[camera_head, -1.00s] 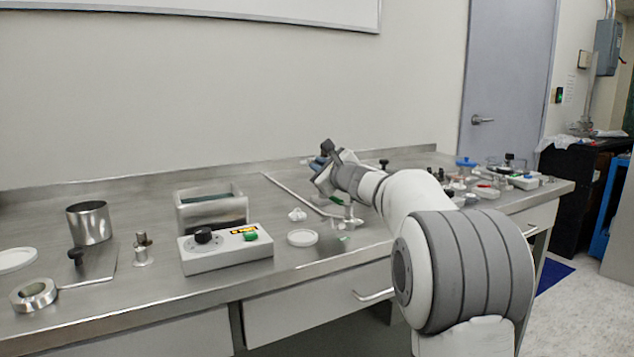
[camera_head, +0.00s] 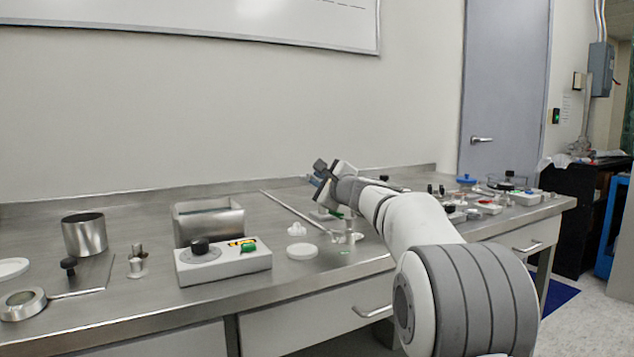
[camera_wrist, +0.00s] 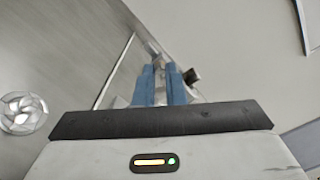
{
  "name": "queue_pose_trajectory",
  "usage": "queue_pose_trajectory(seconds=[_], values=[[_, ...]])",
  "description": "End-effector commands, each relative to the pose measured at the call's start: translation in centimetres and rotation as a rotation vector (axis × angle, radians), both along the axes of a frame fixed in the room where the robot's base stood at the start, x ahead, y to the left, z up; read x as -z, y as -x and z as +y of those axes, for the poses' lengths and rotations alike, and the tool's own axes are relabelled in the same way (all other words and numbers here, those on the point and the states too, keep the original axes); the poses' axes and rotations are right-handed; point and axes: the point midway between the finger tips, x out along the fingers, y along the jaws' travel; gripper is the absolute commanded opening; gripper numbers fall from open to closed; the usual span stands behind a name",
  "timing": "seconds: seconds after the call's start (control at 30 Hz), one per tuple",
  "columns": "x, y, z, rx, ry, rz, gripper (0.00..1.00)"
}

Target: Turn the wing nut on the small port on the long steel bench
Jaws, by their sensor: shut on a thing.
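My gripper (camera_head: 316,181) is above the long steel bench (camera_head: 130,215), on the far side of my forearm. In the wrist view its two blue fingers (camera_wrist: 162,86) are closed on a narrow pale metal piece (camera_wrist: 160,90). It looks like the wing nut, but it is mostly hidden by the fingers, and I cannot make out its wings. A small upright steel fitting (camera_head: 350,228) stands on the bench just below my wrist, partly hidden. I cannot tell whether it is the small port.
A thin steel rod (camera_head: 285,211) lies behind a white knob (camera_head: 297,229) and a white disc (camera_head: 303,252). A control box (camera_head: 222,263), a steel bin (camera_head: 208,222) and a steel cup (camera_head: 84,234) stand left. Several small fittings crowd the right end.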

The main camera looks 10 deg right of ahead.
Motion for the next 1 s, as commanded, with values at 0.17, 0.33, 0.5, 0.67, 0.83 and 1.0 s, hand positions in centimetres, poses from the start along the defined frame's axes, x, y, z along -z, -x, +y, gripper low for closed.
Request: queue_pose_trajectory(seconds=[0.17, 0.33, 0.5, 0.67, 0.83, 1.0], values=[[0.1, 0.0, 0.1, -0.003, -0.001, 0.002, 0.17], [0.1, 0.0, 0.1, -0.002, -0.001, 0.001, 0.17], [0.0, 1.1, -0.3, -0.001, -0.002, 0.001, 0.17], [0.0, 3.7, -1.1, 0.0, -0.001, 0.0, 0.17], [0.0, 6.2, -1.9, -0.001, -0.002, 0.001, 0.17], [0.1, 7.4, -2.3, -0.002, -0.002, 0.002, 0.17]])
